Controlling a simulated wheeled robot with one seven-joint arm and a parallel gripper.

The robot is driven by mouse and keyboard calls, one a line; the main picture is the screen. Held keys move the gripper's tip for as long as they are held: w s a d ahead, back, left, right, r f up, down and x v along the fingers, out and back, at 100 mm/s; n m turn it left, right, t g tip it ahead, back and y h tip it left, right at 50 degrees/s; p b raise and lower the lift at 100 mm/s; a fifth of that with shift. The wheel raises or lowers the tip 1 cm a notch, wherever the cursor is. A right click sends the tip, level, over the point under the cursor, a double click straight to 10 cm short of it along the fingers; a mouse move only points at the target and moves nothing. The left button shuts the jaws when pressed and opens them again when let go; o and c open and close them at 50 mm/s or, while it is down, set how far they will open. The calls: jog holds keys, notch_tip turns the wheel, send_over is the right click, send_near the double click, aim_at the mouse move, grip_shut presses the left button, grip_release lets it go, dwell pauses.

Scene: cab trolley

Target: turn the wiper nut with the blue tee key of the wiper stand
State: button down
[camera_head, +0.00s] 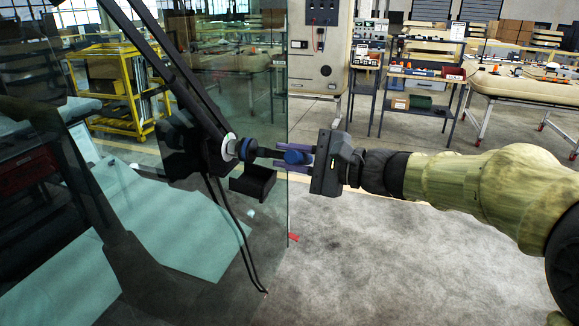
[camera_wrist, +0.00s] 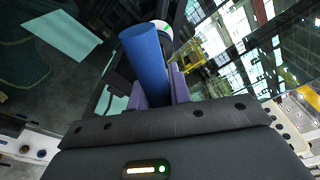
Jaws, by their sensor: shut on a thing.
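My gripper (camera_head: 288,157) is shut on the blue tee key (camera_head: 294,156), with its purple fingers on either side of the blue crossbar. The crossbar (camera_wrist: 146,60) stands large between the fingers in the wrist view. The key's dark shaft points left to a round dark socket end (camera_head: 247,149) at the wiper's pivot. A white ring (camera_head: 230,148) shows just behind it, and also in the wrist view (camera_wrist: 162,27). The wiper nut itself is hidden, and I cannot tell how fully the key sits on it. The black wiper arm (camera_head: 183,84) slopes up to the left from the pivot.
A large glass pane (camera_head: 262,235) stands behind and left of the pivot. A small black box (camera_head: 253,181) is just below the key. Black cables hang below the pivot. A yellow rack (camera_head: 122,88) and benches stand farther back.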

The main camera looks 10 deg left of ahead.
aim_at(234, 148)
jog(key=shift+f+n+b, duration=0.15)
jog(key=shift+n+b, duration=1.35)
jog(key=shift+b, duration=1.45)
jog(key=shift+r, duration=0.25)
jog(key=shift+b, duration=1.05)
jog(key=shift+s+x, duration=0.15)
jog(key=shift+x, duration=0.5)
jog(key=shift+s+x, duration=0.1)
jog(key=shift+x, duration=0.55)
jog(key=shift+w+a+r, duration=0.1)
jog(key=shift+r, duration=0.1)
